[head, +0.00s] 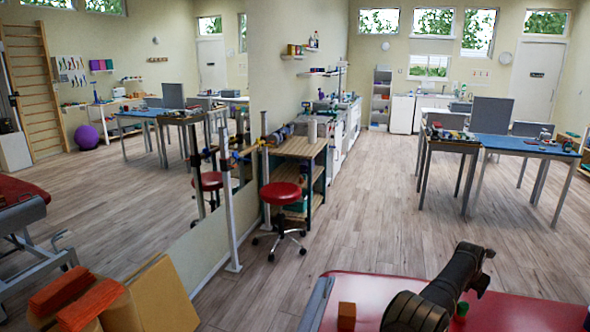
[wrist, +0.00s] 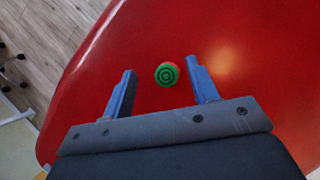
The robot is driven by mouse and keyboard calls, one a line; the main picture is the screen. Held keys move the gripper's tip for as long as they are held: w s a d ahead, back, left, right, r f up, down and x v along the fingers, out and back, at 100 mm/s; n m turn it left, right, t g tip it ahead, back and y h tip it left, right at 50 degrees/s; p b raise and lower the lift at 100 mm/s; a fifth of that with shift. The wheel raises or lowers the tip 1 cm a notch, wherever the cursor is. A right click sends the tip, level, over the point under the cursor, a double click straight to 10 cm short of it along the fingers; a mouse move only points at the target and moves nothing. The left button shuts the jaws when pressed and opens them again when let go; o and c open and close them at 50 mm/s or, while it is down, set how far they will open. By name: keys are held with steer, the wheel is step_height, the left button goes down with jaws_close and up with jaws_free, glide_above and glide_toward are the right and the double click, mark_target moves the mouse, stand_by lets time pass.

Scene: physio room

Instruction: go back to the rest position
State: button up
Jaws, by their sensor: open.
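My gripper (wrist: 160,67) is open in the wrist view, its two blue fingers apart and pointing over a red padded surface (wrist: 100,75). A small round green-topped object (wrist: 166,74) with dark rings and a red edge shows between the fingertips. Neither finger visibly touches it; I cannot tell how far below the fingers it is. In the head view my dark arm reaches over the red surface (head: 520,308) at the bottom right, and the gripper's fingers cannot be made out. A small green and red object (head: 460,311) shows beside the arm.
An orange block (head: 346,316) stands on the red surface left of my arm. A red stool (head: 280,194) and wooden shelf (head: 300,150) stand beyond. The wooden floor (head: 385,215) in the middle is clear.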

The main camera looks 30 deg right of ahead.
steer(key=shift+a, duration=0.35)
steer(key=s+a+m+g, duration=0.2)
steer(key=a+m, duration=0.3)
steer(key=a, duration=1.7)
steer(key=shift+m+g, duration=0.3)
steer(key=shift+g, duration=0.1)
steer(key=shift+s+a+r, duration=0.1)
